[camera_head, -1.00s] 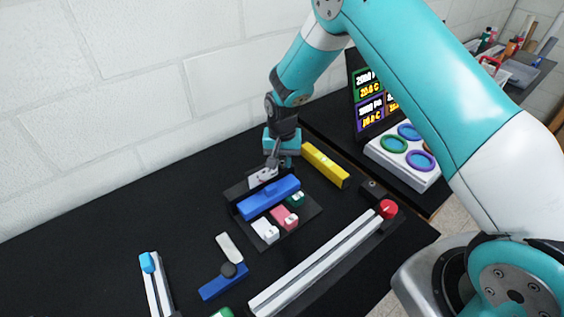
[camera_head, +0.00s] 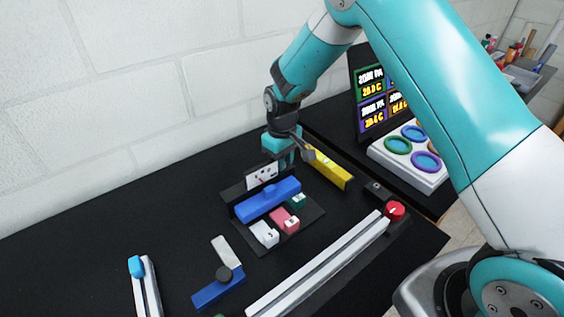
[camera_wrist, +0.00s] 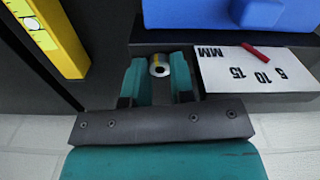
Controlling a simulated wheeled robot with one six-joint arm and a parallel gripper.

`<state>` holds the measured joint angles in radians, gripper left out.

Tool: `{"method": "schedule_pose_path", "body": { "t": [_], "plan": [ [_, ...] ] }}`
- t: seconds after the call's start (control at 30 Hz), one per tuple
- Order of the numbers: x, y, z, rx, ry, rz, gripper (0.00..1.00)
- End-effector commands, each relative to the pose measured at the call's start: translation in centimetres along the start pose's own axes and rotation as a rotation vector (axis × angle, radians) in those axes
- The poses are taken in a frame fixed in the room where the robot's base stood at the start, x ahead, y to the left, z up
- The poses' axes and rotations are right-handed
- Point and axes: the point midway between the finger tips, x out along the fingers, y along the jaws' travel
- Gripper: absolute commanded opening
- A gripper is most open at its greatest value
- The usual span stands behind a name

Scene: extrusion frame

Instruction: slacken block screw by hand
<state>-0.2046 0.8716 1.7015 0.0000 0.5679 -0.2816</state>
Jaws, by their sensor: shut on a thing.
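The blue block (camera_head: 268,199) sits across a dark fixture (camera_head: 308,218) on the black bench; its edge also shows in the wrist view (camera_wrist: 262,15). A white MM scale plate (camera_head: 262,176) with a red pointer stands behind it and is large in the wrist view (camera_wrist: 262,70). My gripper (camera_wrist: 158,68) points down at the fixture's back right end; it also shows in the head view (camera_head: 287,160). Its fingers are shut on a small round metal screw head (camera_wrist: 159,64) with a yellow mark. The screw's lower part is hidden.
A yellow bar (camera_head: 328,169) lies close to the right of my gripper. White and pink numbered blocks (camera_head: 285,219) sit at the fixture's front. A pale rail with a red knob (camera_head: 394,211) runs in front. A panel with coloured rings (camera_head: 412,150) stands right.

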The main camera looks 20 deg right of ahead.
Motion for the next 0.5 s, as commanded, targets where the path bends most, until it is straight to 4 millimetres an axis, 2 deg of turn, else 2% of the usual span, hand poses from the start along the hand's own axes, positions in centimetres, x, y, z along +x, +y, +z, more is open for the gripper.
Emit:
{"method": "schedule_pose_path", "body": {
  "t": [0.2, 0.5],
  "plan": [
    [0.12, -0.01, 0.03, -0.091, -0.001, 0.0, 0.0],
    [0.09, -0.01, 0.05, -0.136, -0.001, -0.001, 0.0]
  ]
}}
